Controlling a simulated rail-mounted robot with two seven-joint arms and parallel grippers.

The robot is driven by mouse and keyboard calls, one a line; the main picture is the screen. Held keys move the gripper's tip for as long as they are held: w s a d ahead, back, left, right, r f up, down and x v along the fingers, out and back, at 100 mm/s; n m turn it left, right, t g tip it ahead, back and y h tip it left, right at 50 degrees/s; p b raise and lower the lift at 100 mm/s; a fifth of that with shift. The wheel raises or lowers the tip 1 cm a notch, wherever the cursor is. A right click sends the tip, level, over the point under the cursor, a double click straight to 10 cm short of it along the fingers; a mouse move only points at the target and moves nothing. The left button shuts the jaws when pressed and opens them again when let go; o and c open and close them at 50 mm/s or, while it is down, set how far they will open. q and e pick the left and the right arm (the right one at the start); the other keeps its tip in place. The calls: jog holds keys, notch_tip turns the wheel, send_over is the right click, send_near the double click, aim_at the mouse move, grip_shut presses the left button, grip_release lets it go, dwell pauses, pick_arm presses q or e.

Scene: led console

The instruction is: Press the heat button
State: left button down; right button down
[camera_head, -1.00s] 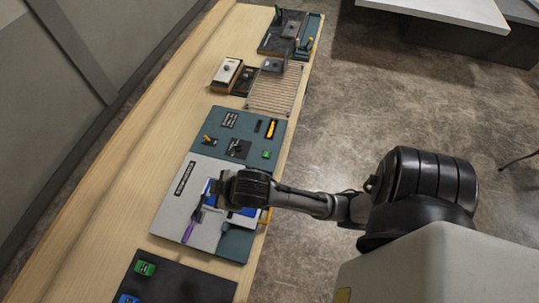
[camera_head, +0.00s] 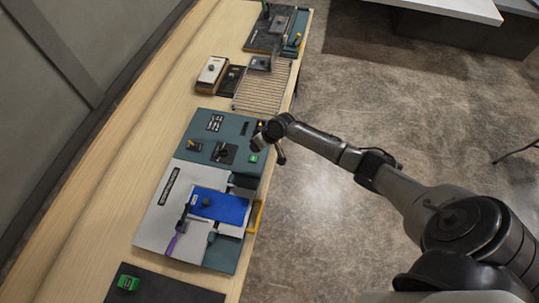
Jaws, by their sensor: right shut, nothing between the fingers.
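My right gripper (camera_head: 259,143) is over the right edge of the teal panel (camera_head: 205,122). It is shut with nothing held. A small green button (camera_head: 253,158) on that panel lies just below it in the picture, with a gap showing between them. A larger green button block (camera_head: 128,282) sits on the dark panel at the bottom left. The labels are too small to read, so I cannot tell which is the heat button. My left gripper is out of view.
A light grey board (camera_head: 152,226) carries a blue plate (camera_head: 230,207) and a purple-handled tool (camera_head: 176,241). A yellow handle (camera_head: 256,215) sticks out at its right. A wire rack (camera_head: 262,94) lies beyond the teal panel. The table's left strip is clear.

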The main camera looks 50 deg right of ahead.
aim_at(254, 157)
jog(key=shift+w+d+r+m+t+y, duration=0.2)
jog(key=shift+w+r+m+t, duration=0.2)
jog(key=shift+w+t, duration=0.2)
jog(key=shift+w+d+r+m+t+y, duration=0.1)
jog(key=shift+w+r+m+t+y, duration=0.15)
jog(key=shift+w+m+t, duration=0.3)
jog(key=shift+f, duration=0.1)
notch_tip(254, 157, down, 8)
jog(key=b, duration=0.7)
jog(key=shift+f, duration=0.1)
jog(key=shift+f+b, duration=0.2)
jog(key=shift+b, duration=0.1)
